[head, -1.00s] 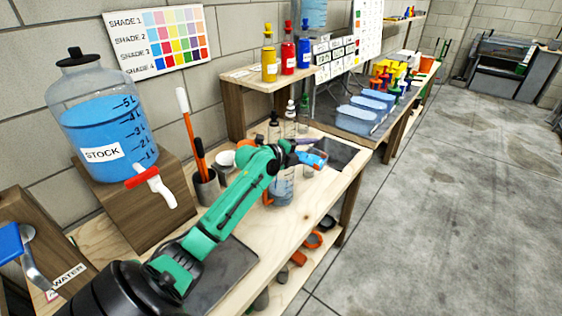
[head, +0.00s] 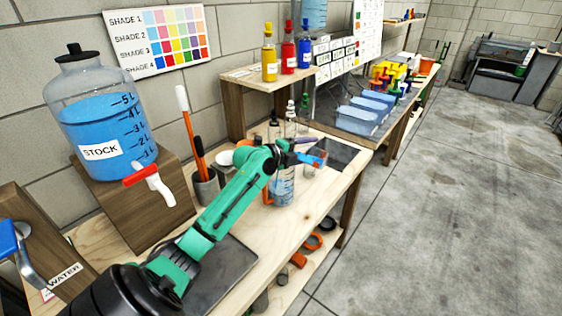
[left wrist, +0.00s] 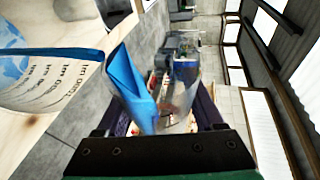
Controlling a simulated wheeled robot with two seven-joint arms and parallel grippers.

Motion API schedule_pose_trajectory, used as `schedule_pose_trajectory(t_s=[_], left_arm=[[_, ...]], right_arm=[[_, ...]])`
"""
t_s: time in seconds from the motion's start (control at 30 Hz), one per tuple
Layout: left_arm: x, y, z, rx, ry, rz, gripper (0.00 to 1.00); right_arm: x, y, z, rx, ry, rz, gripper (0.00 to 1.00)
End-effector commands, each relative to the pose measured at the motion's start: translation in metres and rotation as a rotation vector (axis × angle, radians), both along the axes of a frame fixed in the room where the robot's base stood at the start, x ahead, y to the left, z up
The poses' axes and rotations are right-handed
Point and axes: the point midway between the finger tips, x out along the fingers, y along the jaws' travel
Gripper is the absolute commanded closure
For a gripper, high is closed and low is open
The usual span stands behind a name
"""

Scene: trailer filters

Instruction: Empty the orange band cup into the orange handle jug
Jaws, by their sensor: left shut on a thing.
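The clear cup (left wrist: 150,92) with blue liquid is held between the fingers of my left gripper (left wrist: 160,118), which is shut on it. In the head view the cup (head: 317,158) is tilted above and right of the jug, with a little orange showing on it. The clear orange handle jug (head: 284,188) stands upright on the bench and its orange handle (head: 267,194) is at its left. The jug's marked wall (left wrist: 50,85) fills the left of the left wrist view, with blue inside. My forearm hides part of the jug's top. I cannot tell whether liquid is falling.
A wooden bench (head: 318,203) holds a dark mat (head: 340,154), a pot of tools (head: 206,190) and several bottles behind the jug. A stock tank (head: 100,125) with a red tap stands at left. Red, yellow and blue bottles sit on a raised shelf (head: 270,77). The floor at right is clear.

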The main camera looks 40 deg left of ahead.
Motion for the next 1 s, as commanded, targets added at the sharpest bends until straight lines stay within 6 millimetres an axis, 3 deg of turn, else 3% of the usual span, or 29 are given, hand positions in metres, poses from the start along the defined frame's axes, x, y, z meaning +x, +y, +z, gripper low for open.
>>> schedule_pose_trajectory(t_s=[1.0], left_arm=[[0.0,0.002,-0.002,-0.08,-0.016,0.0,1.0]], right_arm=[[0.0,0.0,-0.018,0.0,0.0,0.0,0.5]])
